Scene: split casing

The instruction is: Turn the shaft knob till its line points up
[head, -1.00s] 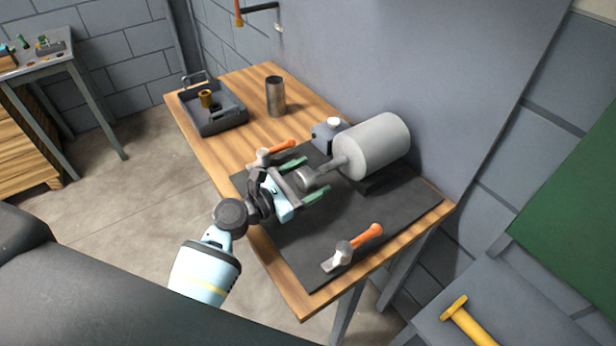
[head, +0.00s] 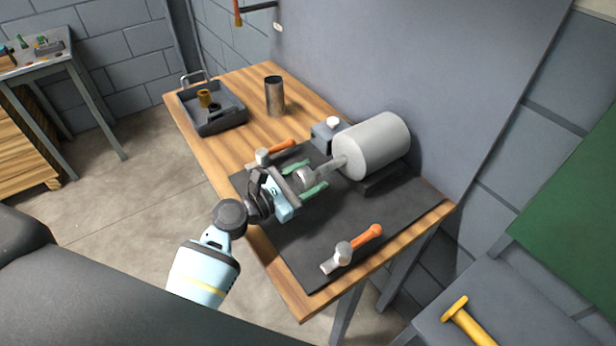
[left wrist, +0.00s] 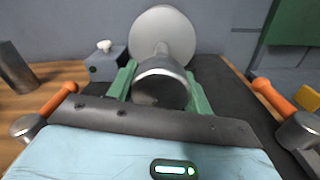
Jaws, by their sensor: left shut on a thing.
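The shaft knob (head: 305,177) is a grey metal cylinder on the end of a thin shaft that comes out of a large grey cylindrical casing (head: 372,147). My left gripper (head: 308,179) has its green fingers on both sides of the knob and is shut on it. In the left wrist view the knob (left wrist: 160,84) sits between the green fingers, with the casing (left wrist: 162,34) behind it. I cannot make out the line on the knob in either view. My right gripper is not in view.
A hammer (head: 352,250) lies on the dark mat (head: 290,255) in front, and another (head: 275,153) lies behind the gripper. A grey box with a white button (head: 328,130) stands beside the casing. A tray (head: 222,124) and a metal cup (head: 275,97) stand farther back.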

